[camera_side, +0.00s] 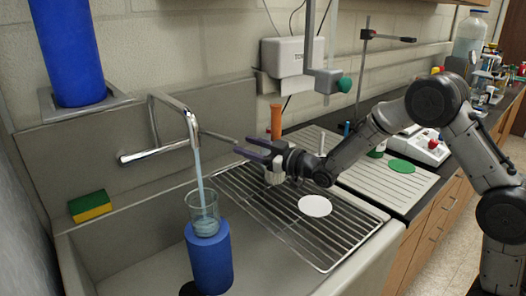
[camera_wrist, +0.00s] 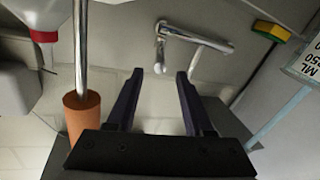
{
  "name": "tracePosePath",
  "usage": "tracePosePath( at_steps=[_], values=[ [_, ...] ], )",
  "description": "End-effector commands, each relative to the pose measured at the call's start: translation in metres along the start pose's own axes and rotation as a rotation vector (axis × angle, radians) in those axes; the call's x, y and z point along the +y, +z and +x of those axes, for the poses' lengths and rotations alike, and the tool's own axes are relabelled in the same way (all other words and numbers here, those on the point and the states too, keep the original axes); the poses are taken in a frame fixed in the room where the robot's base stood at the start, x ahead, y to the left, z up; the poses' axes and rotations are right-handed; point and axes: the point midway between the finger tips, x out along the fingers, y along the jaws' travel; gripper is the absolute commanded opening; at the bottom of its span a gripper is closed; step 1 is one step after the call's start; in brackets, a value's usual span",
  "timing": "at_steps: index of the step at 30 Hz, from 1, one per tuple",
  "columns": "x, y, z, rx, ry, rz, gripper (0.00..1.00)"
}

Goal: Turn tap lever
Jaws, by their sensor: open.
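The chrome tap (camera_side: 171,149) is mounted on the sink's back wall, and its spout (camera_side: 172,104) arches forward. Water (camera_side: 199,172) runs from it into a glass beaker (camera_side: 203,212). A thin grey lever (camera_side: 218,137) reaches from the tap's right end towards my gripper (camera_side: 243,145). In the wrist view the tap (camera_wrist: 200,39) lies ahead, and the lever (camera_wrist: 160,55) points at the gap between my fingers. My gripper (camera_wrist: 160,72) is open with nothing held. The lever's end is close to the fingertips; I cannot tell whether it touches them.
The beaker stands on a blue cylinder (camera_side: 210,258) in the sink. A yellow-green sponge (camera_side: 90,206) sits at the left. An orange cylinder (camera_side: 276,121) on a rod is close beside my gripper, at left in the wrist view (camera_wrist: 82,115). A wire rack (camera_side: 345,232) lies below my gripper.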

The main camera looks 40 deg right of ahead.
Motion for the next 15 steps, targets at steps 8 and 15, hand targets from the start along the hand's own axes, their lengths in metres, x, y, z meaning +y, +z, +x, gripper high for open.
tracePosePath(
  at_steps=[8, 15],
  values=[
    [0.001, 0.0, -0.043, -0.001, 0.001, -0.001, 0.52],
    [0.0, 0.0, -0.051, 0.001, 0.0, -0.001, 0.52]
  ],
)
